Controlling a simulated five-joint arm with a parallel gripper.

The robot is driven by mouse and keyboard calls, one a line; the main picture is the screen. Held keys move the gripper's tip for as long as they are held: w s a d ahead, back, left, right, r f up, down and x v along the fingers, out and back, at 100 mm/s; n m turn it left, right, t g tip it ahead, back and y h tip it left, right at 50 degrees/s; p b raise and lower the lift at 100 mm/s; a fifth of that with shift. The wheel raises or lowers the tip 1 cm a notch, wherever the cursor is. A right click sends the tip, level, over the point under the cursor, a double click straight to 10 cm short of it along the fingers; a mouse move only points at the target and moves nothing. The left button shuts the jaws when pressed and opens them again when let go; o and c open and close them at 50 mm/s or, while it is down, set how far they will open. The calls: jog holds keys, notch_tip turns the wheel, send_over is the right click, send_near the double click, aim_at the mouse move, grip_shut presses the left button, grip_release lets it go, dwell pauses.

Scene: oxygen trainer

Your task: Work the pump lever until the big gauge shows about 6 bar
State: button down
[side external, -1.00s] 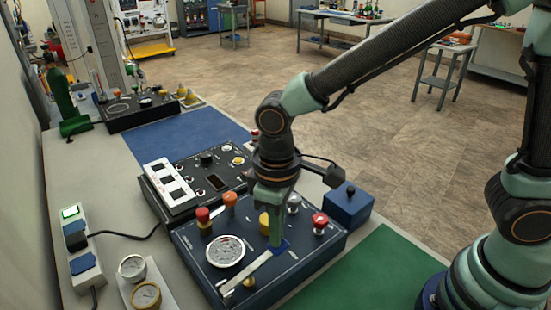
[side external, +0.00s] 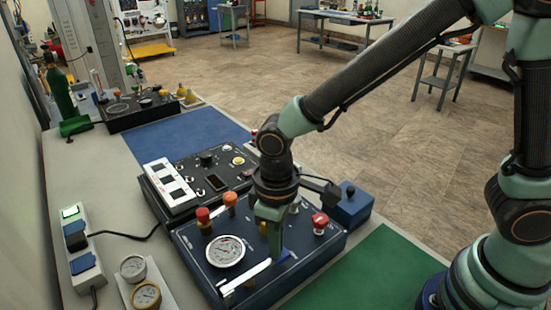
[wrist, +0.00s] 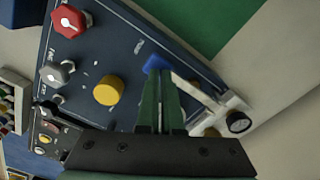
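The big gauge (side external: 225,251) is a round white dial on the dark blue panel; its needle is too small to read. The pump lever (side external: 246,273) is a silver bar beside it, running from a pivot at the panel's front left toward my gripper (side external: 271,258). In the wrist view the lever (wrist: 196,91) ends in a blue tip (wrist: 157,63). My gripper's green fingers (wrist: 161,80) lie close together there, with only a thin gap between them. They appear shut and over the blue tip, partly hiding it. Whether they touch it is hidden.
A red knob (side external: 320,223), a red button (side external: 203,214) and an orange knob (side external: 230,199) stand up from the panel. A yellow knob (wrist: 108,90) is near my fingers. A blue box (side external: 350,205) stands behind. The green mat (side external: 350,270) is clear.

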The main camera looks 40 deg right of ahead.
jog(key=shift+r, duration=1.8)
jog(key=shift+f, duration=1.45)
jog(key=shift+r, duration=1.55)
notch_tip(320, 180, up, 7)
jog(key=shift+d, duration=0.15)
